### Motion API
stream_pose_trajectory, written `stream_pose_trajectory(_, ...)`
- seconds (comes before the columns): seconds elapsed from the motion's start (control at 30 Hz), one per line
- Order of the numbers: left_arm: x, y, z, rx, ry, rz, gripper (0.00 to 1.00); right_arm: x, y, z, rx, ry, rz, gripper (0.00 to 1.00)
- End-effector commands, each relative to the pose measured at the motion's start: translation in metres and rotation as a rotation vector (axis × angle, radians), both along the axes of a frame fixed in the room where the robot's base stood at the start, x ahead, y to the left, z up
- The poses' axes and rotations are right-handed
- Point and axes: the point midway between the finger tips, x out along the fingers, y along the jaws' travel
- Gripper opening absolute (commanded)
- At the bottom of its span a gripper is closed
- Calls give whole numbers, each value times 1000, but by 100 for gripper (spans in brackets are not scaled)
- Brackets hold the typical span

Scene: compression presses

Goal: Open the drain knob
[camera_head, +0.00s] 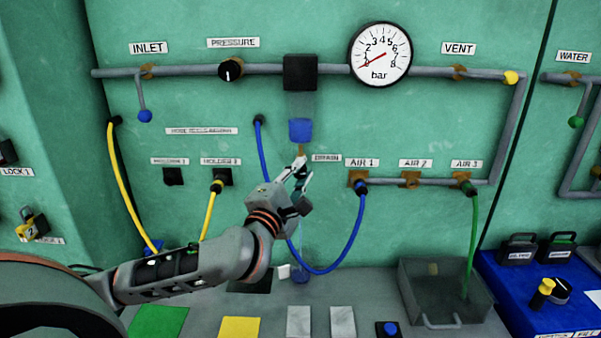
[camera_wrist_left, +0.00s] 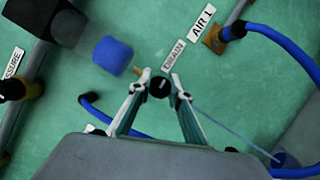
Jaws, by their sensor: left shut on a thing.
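The drain knob (camera_wrist_left: 159,87) is a small black round knob beside the DRAIN label (camera_wrist_left: 174,57) in the left wrist view. My left gripper (camera_wrist_left: 159,92) has its fingers closed on the knob's two sides. In the head view my left gripper (camera_head: 299,178) reaches the wall just below the blue cup (camera_head: 300,130) and left of the DRAIN label (camera_head: 326,158); the knob is hidden there by the fingers. A thin pale blue line runs down from near the gripper to a blue piece (camera_head: 300,277) on the bench. My right gripper is not in view.
The gauge (camera_head: 380,54) reads near zero. A blue hose (camera_head: 335,262) loops close to the gripper, ending at AIR 1 (camera_head: 361,187). A grey tray (camera_head: 437,311) stands lower right. Yellow hoses (camera_head: 124,187) hang at the left.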

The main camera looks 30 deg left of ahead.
Motion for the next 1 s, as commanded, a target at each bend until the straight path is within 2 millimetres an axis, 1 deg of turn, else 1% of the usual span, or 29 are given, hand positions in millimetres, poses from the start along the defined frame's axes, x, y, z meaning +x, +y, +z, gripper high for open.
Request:
stream_pose_trajectory(0.23, 0, 0, 0, 58, 36, 0, 0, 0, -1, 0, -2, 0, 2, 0)
stream_pose_trajectory(0.73, 0, -1, -1, 69, 44, -1, 0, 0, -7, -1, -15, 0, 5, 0)
stream_pose_trajectory(0.77, 0, -1, -1, 69, 44, -1, 26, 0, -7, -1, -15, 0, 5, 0)
stream_pose_trajectory(0.8, 0, -1, -1, 69, 44, -1, 36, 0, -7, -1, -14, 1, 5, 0)
stream_pose_trajectory(1.0, 0, 0, 0, 68, 43, 0, 36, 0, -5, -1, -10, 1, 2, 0)
